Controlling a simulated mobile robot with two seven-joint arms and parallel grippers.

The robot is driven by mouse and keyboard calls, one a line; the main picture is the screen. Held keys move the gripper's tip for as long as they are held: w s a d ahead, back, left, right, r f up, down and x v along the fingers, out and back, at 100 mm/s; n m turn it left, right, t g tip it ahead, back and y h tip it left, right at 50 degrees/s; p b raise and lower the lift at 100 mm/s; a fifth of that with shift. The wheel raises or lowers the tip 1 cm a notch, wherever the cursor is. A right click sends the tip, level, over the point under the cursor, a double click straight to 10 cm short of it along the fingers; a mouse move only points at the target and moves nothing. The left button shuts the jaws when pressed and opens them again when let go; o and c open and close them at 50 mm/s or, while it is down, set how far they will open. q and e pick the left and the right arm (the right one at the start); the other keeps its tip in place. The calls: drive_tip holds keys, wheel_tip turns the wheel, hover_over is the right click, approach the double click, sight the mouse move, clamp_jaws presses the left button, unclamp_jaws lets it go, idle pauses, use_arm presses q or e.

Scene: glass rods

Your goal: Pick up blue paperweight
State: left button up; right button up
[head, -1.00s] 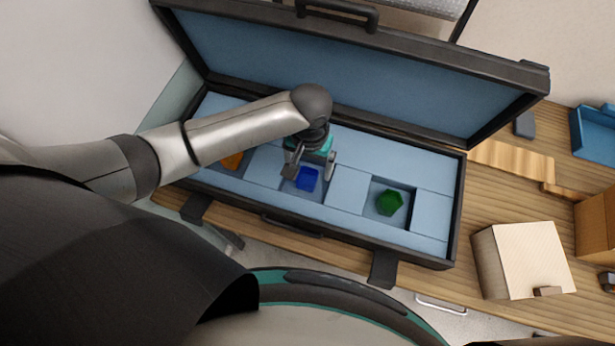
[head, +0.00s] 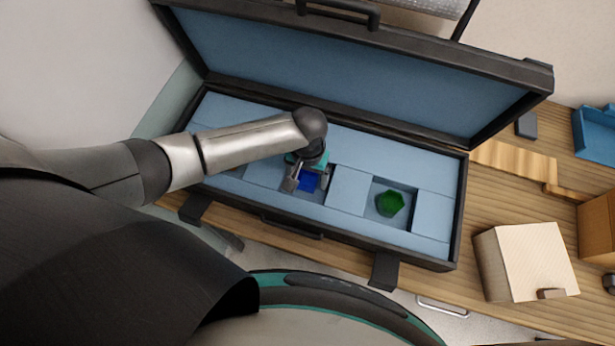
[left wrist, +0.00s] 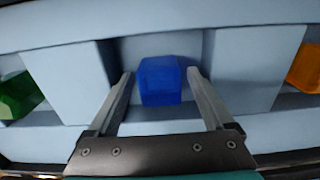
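The blue paperweight (head: 308,182) sits in the middle compartment of the open case (head: 345,190), partly hidden by my gripper in the head view. In the left wrist view the blue paperweight (left wrist: 160,81) is a blue block between and slightly beyond my fingertips. My left gripper (head: 308,186) is open above that compartment, its fingers (left wrist: 160,76) on either side of the block with gaps. My right gripper is not in view.
A green paperweight (head: 389,203) lies in the right compartment. An orange one (left wrist: 304,68) shows in the left wrist view. The case's raised lid (head: 350,65) stands behind. A pale box (head: 530,262) stands on the wooden table to the right.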

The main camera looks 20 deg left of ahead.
use_arm(q)
clamp_jaws()
idle(0.5)
drive_tip(key=shift+r, duration=0.1)
